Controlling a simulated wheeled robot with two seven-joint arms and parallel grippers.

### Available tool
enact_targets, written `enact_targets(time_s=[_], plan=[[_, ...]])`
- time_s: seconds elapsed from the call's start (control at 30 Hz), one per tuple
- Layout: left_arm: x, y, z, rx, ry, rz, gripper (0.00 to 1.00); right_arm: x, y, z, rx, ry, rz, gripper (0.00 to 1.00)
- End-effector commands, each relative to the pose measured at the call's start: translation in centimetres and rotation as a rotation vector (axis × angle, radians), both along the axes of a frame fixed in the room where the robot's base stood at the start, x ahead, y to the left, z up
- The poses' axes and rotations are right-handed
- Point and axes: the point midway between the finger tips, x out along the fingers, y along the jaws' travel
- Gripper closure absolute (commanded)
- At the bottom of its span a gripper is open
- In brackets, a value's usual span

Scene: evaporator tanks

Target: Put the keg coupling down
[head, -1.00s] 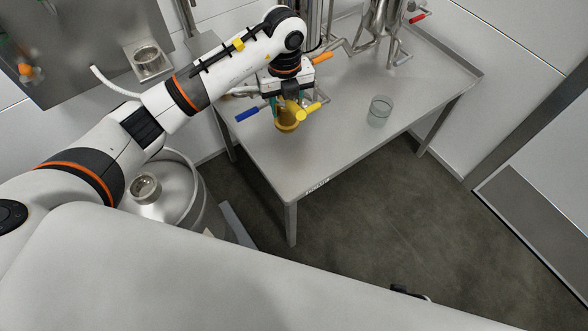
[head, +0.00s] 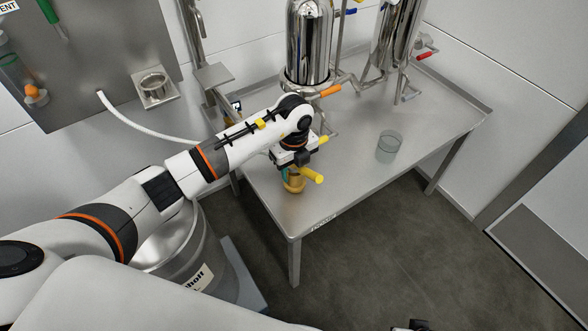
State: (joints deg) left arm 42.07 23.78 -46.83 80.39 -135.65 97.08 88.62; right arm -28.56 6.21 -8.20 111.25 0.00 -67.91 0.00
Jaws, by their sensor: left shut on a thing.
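My left gripper (head: 293,167) is over the front left part of the steel table (head: 350,185), pointing down. It is shut on the keg coupling (head: 294,185), a small gold-coloured body with a thick yellow handle (head: 312,174) sticking out to the right. The gripper hides the coupling's upper part. Its lower end is close over the table top near the front edge; I cannot tell whether it touches.
A clear glass beaker (head: 389,146) stands to the right on the table. Steel tanks (head: 308,45) and pipes with coloured valve handles stand behind. A large steel keg (head: 190,255) is on the floor at the left. The table between gripper and beaker is bare.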

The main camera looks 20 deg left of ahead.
Motion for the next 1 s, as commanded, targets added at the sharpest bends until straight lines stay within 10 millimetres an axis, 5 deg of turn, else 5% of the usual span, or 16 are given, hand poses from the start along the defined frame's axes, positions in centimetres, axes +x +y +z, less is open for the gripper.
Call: enact_targets(time_s=[0.4,0.43,0.57,1.0], plan=[[0.1,0.0,-0.3,0.0,-0.002,-0.001,1.0,0.0,0.0,0.4,0.0,0.0,0.0,0.64],[0.0,0.0,-0.4,0.0,0.0,-0.001,0.54,0.1,0.0,0.5,0.0,-0.002,0.0,0.64],[0.0,0.0,-0.3,0.0,0.0,-0.001,0.35,0.1,0.0,0.6,0.001,-0.003,0.0,0.64],[0.1,0.0,1.3,0.0,-0.003,-0.001,0.35,-0.1,-0.1,-0.4,-0.001,0.004,0.0,0.64]])
